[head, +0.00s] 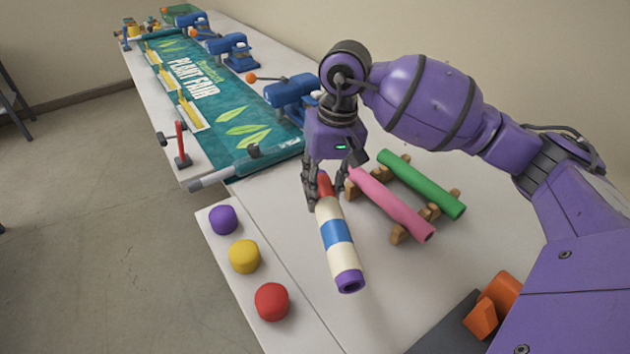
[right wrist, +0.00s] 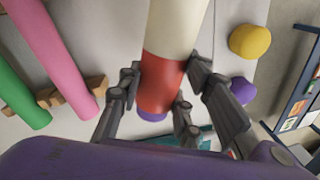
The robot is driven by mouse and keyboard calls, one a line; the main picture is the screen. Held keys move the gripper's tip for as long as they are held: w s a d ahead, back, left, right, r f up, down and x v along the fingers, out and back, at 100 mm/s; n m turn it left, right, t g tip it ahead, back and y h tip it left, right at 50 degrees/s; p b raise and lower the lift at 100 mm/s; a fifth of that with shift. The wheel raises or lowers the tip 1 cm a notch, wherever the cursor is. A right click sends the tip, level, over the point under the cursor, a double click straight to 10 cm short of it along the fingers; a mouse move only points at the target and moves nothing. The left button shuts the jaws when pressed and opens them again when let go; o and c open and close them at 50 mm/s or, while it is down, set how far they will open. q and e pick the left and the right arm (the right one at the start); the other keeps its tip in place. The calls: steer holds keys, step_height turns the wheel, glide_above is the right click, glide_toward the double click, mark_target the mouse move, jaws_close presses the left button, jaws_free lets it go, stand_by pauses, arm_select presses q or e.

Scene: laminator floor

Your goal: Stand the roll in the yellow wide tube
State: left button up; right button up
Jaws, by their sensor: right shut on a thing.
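My right gripper (head: 325,190) is shut on a striped roll (head: 338,238). The roll is cream with a blue band, a red part at the gripped end and a purple near end. It tilts above the white table, its near end toward me. In the right wrist view the fingers (right wrist: 170,88) lie on both sides of the red part of the roll (right wrist: 163,80). I see no yellow wide tube; a rounded yellow piece (head: 245,257) stands on the low front ledge. My left gripper is not in view.
A pink roll (head: 390,203) and a green roll (head: 420,184) lie on wooden cradles (head: 430,210) to the right. Purple (head: 223,219) and red (head: 272,301) pieces flank the yellow one. A plant fair banner (head: 205,90) and blue clamps (head: 290,95) fill the far table.

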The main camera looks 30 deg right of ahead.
steer(key=w+f, duration=0.1)
steer(key=w+d+f, duration=0.1)
steer(key=f, duration=0.1)
steer(key=w+d+f, duration=0.1)
steer(key=f, duration=0.1)
steer(key=shift+w+d+f, duration=0.15)
steer(key=shift+d, duration=0.05)
steer(key=shift+w+d+f, duration=0.1)
steer(key=shift+f, duration=0.8)
steer(key=shift+w+d+f, duration=0.1)
steer(key=shift+f, duration=0.75)
steer(key=shift+a, duration=0.1)
steer(key=shift+f, duration=0.25)
steer(key=o, duration=1.3)
steer(key=shift+r, duration=0.1)
steer(key=r, duration=0.4)
steer(key=d+r, duration=0.1)
steer(key=r, duration=0.7)
steer(key=shift+s+d+r, duration=0.15)
steer(key=shift+s+d, duration=0.05)
